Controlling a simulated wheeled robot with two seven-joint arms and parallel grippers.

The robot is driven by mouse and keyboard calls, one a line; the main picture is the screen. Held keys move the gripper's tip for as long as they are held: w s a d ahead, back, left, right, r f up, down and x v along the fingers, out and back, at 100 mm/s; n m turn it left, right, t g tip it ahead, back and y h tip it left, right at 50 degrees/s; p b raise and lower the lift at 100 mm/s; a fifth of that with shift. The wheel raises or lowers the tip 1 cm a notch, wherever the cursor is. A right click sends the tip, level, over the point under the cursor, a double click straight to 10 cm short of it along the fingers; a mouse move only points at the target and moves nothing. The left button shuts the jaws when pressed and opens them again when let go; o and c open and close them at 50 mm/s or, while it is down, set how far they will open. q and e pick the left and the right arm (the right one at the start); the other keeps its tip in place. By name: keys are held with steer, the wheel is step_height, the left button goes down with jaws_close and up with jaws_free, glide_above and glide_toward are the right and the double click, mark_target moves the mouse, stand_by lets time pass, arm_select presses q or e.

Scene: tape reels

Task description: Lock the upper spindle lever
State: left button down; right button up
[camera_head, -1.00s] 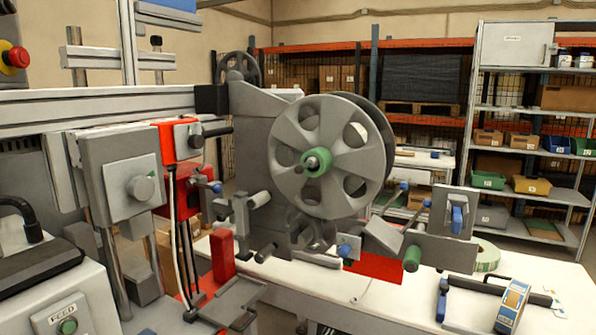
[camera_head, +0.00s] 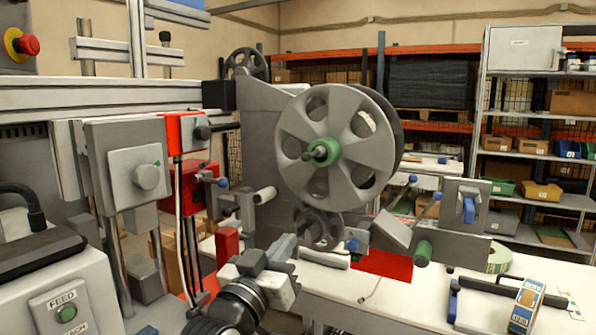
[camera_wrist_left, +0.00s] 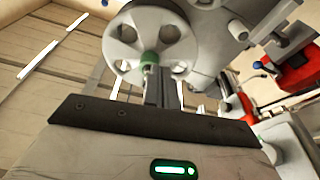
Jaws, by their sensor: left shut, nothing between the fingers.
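The upper spindle has a green hub (camera_head: 326,150) with a small lever (camera_head: 307,156) at its front, in the middle of a large grey spoked reel (camera_head: 332,105). The hub also shows in the left wrist view (camera_wrist_left: 149,57), just beyond the fingertips. How the lever is turned is too small to tell. My left gripper (camera_head: 287,243) is below and slightly left of the hub in the head view, apart from it. Its fingers (camera_wrist_left: 162,85) are shut and empty in the left wrist view. My right gripper is not in view.
A smaller grey reel (camera_head: 318,226) sits below the large one. Grey boxes with knobs (camera_head: 147,176) and a red unit (camera_head: 186,134) stand to the left. The white table (camera_head: 400,290) bears a tape roll (camera_head: 526,305) and a black-handled tool (camera_head: 452,300) at right.

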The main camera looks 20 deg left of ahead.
arm_select(q)
step_height(320, 180, up, 13)
steer(key=s+a+n+t, duration=0.1)
steer(key=t, duration=0.2)
steer(key=shift+s+a+t+b, duration=0.3)
steer(key=shift+s+a+b, duration=0.1)
steer(key=shift+b, duration=0.05)
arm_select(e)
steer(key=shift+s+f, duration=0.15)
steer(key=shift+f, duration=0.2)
arm_select(q)
steer(key=shift+r, duration=0.15)
step_height(320, 180, up, 6)
steer(key=f+p, duration=0.1)
steer(key=p, duration=0.2)
glide_above(312, 155)
steer(key=s+a, duration=0.2)
steer(key=s, duration=0.2)
steer(key=shift+w+d+f, duration=0.1)
steer(key=shift+d+f, duration=0.1)
steer(key=shift+f, duration=0.8)
steer(key=shift+w+d+f, duration=0.1)
steer(key=shift+d+f, duration=0.05)
steer(key=shift+f, duration=0.8)
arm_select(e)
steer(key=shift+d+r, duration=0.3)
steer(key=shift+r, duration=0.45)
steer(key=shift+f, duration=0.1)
